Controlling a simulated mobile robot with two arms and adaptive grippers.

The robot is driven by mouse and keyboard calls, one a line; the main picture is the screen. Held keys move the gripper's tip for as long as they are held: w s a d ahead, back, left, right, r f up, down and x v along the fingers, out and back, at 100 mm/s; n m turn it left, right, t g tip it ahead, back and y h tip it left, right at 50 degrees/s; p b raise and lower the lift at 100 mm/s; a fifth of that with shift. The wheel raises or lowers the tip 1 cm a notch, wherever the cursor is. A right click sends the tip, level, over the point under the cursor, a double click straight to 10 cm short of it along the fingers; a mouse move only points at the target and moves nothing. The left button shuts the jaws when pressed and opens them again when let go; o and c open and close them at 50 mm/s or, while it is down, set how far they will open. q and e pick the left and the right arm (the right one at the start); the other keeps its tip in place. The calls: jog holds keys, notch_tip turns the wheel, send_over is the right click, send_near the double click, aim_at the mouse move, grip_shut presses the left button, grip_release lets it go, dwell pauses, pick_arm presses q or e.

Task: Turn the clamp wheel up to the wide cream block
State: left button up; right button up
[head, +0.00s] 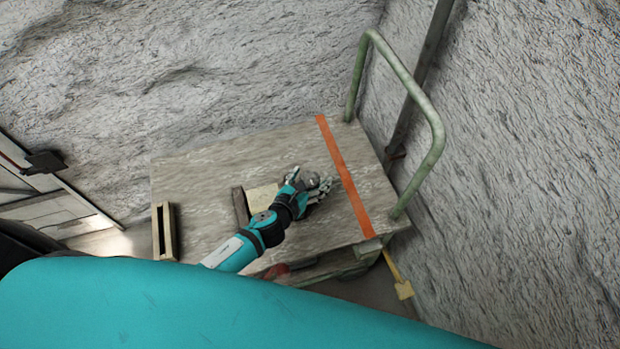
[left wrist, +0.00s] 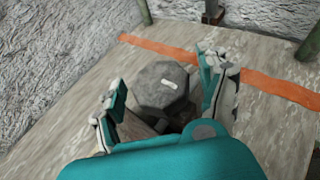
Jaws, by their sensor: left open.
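A wide cream block (head: 262,199) lies flat on the trolley top, just left of my left gripper (head: 318,187). A dark brown bar (head: 240,207) stands along the block's left side. In the left wrist view a grey, many-sided wheel (left wrist: 161,84) with a small white mark on it sits between the two spread fingers of my left gripper (left wrist: 166,92). The fingers are open on either side of it; contact cannot be made out. In the head view the wheel (head: 308,177) is largely covered by the gripper. My right gripper is not in view.
The grey-brown trolley top (head: 200,165) is bare at the back left. An orange strip (head: 343,172) crosses it right of the gripper. A green tube handle (head: 405,78) rises at the right end. A narrow wooden frame (head: 163,232) stands at the left edge. Rough pale walls surround the trolley.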

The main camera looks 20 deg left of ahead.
pick_arm(q)
jog(key=c, duration=1.2)
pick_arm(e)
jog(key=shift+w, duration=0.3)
